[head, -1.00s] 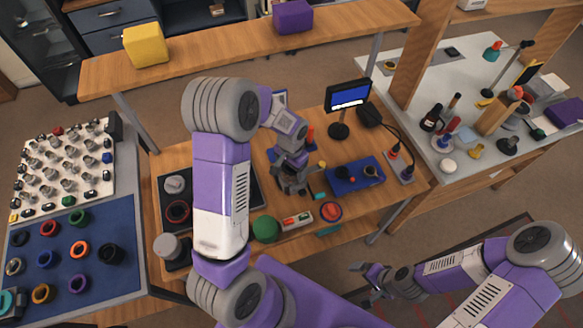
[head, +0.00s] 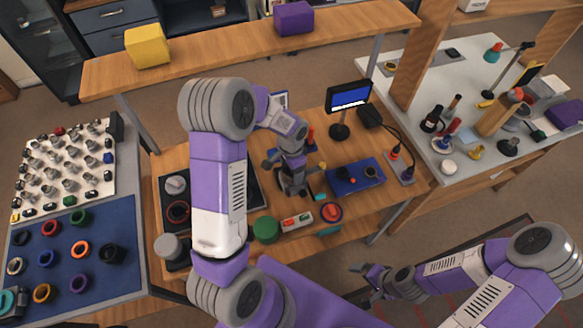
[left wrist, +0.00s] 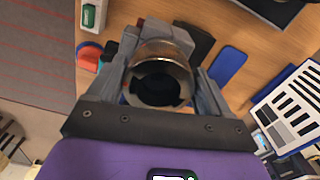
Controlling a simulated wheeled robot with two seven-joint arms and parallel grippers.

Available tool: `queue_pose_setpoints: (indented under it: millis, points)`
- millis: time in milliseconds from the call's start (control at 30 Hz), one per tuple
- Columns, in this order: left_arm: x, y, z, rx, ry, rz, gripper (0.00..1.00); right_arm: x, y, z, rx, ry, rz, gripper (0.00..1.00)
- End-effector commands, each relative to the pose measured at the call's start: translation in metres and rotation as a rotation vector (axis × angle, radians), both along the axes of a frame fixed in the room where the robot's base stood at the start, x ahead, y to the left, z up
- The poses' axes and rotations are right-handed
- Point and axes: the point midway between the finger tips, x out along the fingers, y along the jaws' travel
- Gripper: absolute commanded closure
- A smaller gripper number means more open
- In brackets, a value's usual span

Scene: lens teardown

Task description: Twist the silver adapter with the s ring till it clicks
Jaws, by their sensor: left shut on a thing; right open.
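My left gripper (head: 292,182) is over the middle of the wooden bench (head: 330,115). In the left wrist view the gripper (left wrist: 165,75) is shut on a round metal ring-shaped piece (left wrist: 163,50), seemingly the silver adapter. It has a ribbed, brownish-silver band and a dark hollow opening with notches, facing the camera. The fingers grip it from both sides. I cannot make out an s ring on it, and what lies beyond the piece is hidden. My right gripper (head: 370,282) is open and empty, low in front of the bench, away from the objects.
A blue tray (head: 345,188) and a small monitor (head: 349,96) are to the right of the left gripper. A green cylinder (head: 266,230) and a red round piece (head: 331,212) are near the front edge. Rings lie on the blue mat (head: 60,225) at left.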

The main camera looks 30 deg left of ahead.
Motion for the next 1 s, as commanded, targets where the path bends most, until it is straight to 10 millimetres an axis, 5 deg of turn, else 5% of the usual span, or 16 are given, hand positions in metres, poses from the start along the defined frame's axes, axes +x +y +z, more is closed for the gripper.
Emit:
queue_pose_setpoints:
  millis: [133,167,300,567,1000]
  points:
    - [0.0,0.0,0.0,0.001,0.0,-0.011,0.64,0.0,0.0,0.0,0.0,0.0,0.0,0.0]
    - [0.0,0.0,0.0,0.001,0.0,-0.011,0.19,0.0,0.0,0.0,0.0,0.0,0.0,0.0]
    - [0.0,0.0,0.0,0.001,0.0,-0.009,0.0,0.0,0.0,0.0,0.0,0.0,0.0,0.0]
    - [0.0,0.0,0.003,0.001,-0.001,-0.007,0.0,0.0,0.0,0.0,0.0,0.0,0.0,0.0]
    - [0.001,0.0,0.067,0.002,-0.003,-0.008,0.0,0.0,0.0,0.004,0.0,0.0,0.0,0.0]
